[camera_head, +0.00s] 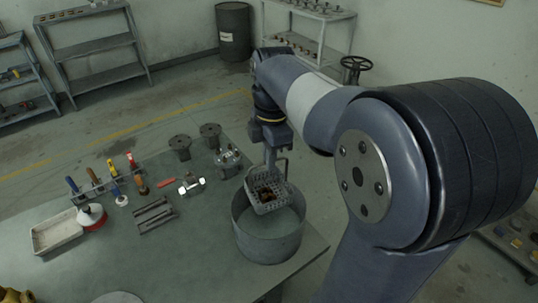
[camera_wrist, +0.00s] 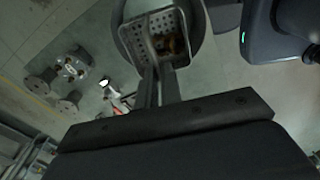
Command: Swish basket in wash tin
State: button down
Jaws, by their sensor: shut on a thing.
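The wash tin (camera_head: 268,240) is a round grey metal tub near the right end of the workbench. The basket (camera_head: 268,203) is a small perforated grey basket with a tall handle, and brownish small parts lie in it. It is at the tin's mouth, tilted, with its upper part above the rim. My gripper (camera_head: 271,160) is above it, shut on the basket's handle. In the wrist view the basket (camera_wrist: 143,27) hangs beyond my gripper (camera_wrist: 158,88), over the tin (camera_wrist: 200,45). Whether the basket touches the tin is unclear.
Left of the tin stand a flanged valve body (camera_head: 228,160) and dark flanged parts (camera_head: 180,147). A tool rack (camera_head: 104,185), a tray (camera_head: 55,232), a red-and-white container (camera_head: 91,217) and grey bars (camera_head: 153,215) lie further left. The bench front is mostly clear.

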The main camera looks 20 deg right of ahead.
jog(key=shift+f+b, duration=1.2)
jog(key=shift+f, duration=0.3)
notch_tip(320, 180, down, 13)
jog(key=b, duration=0.8)
dwell(0.5)
jog(key=shift+f+b, duration=0.45)
jog(key=shift+f, duration=0.1)
jog(key=shift+r+p, duration=0.7)
jog(key=shift+p, duration=0.05)
jog(key=shift+f, duration=0.25)
